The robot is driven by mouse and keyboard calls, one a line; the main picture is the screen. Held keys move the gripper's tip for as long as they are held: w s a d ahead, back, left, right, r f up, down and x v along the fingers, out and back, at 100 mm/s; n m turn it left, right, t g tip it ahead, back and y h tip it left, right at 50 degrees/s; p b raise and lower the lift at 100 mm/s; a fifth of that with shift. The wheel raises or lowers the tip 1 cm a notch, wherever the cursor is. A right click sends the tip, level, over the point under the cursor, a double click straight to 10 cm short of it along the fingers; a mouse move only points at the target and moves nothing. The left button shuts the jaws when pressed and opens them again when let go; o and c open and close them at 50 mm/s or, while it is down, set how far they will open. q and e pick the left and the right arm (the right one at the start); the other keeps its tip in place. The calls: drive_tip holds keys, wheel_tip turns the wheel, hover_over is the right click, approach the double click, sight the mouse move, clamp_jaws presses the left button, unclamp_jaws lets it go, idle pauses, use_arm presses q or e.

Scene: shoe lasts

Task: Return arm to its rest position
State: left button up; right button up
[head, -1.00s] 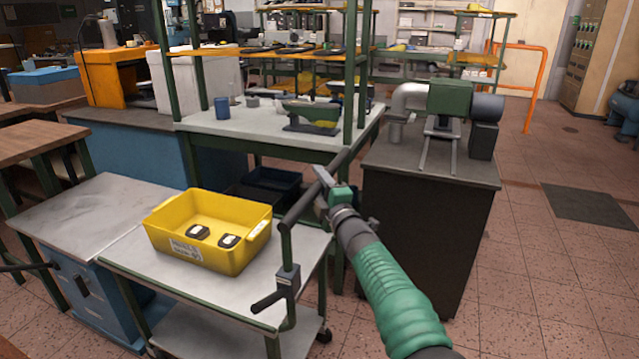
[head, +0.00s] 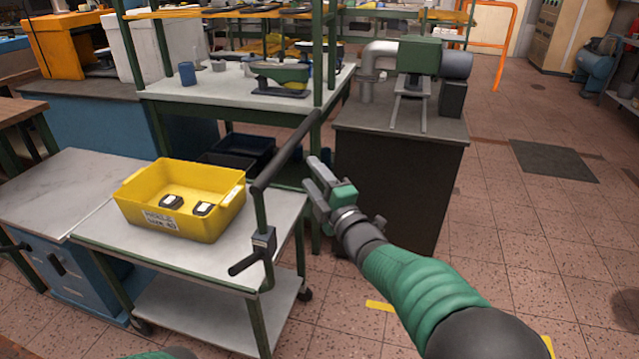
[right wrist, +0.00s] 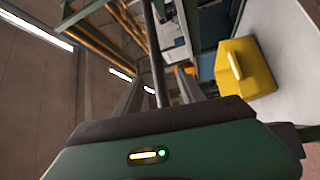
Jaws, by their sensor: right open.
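My right gripper (head: 316,190) is open and empty in the head view, held in the air to the right of the cart's dark handle bar. My green-sleeved right arm reaches in from the lower right. In the right wrist view its two fingers (right wrist: 160,95) are spread apart, with the dark bar showing between them and nothing gripped. I cannot tell how far the bar is from the fingers. My left gripper is not in view; a small bit of green shows at the bottom edge of the head view.
A yellow bin (head: 205,225) with two dark, white-topped items stands on the cart (head: 110,225). The cart's handle bar (head: 285,155) rises near my gripper. A dark cabinet (head: 395,185) with a green machine (head: 418,55) stands behind.

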drive_tip(key=v, duration=0.3)
drive_tip(key=shift+f, duration=0.1)
drive_tip(key=s+d+f+m+g+h, duration=0.3)
drive_tip(key=s+d+f+m+h, duration=0.15)
drive_tip(key=d+f+m, duration=0.35)
drive_tip(key=s+d+f+m+g+h, duration=0.4)
drive_tip(key=s+d+f+m, duration=0.2)
drive_tip(key=d+f, duration=0.3)
drive_tip(key=s+d+f+m+g, duration=0.1)
drive_tip(key=s+f+m+g, duration=0.2)
drive_tip(key=s, duration=0.4)
drive_tip(key=s+d+f+m+g+h, duration=0.1)
drive_tip(key=s+f+m+g, duration=0.1)
drive_tip(key=s+f, duration=0.35)
drive_tip(key=s+d+f+m+g, duration=0.1)
drive_tip(key=s+f+m+g, duration=0.15)
drive_tip(key=s, duration=0.65)
drive_tip(key=w+p+v, duration=0.3)
drive_tip(key=p+v, duration=1.1)
drive_tip(key=w+r+p+v, duration=0.1)
drive_tip(key=w+p+v, duration=0.2)
drive_tip(key=p+v, duration=1.1)
drive_tip(key=shift+w+a+r+m+p, duration=0.2)
drive_tip(key=shift+w+r+m+p, duration=0.15)
drive_tip(key=shift+r+p, duration=0.2)
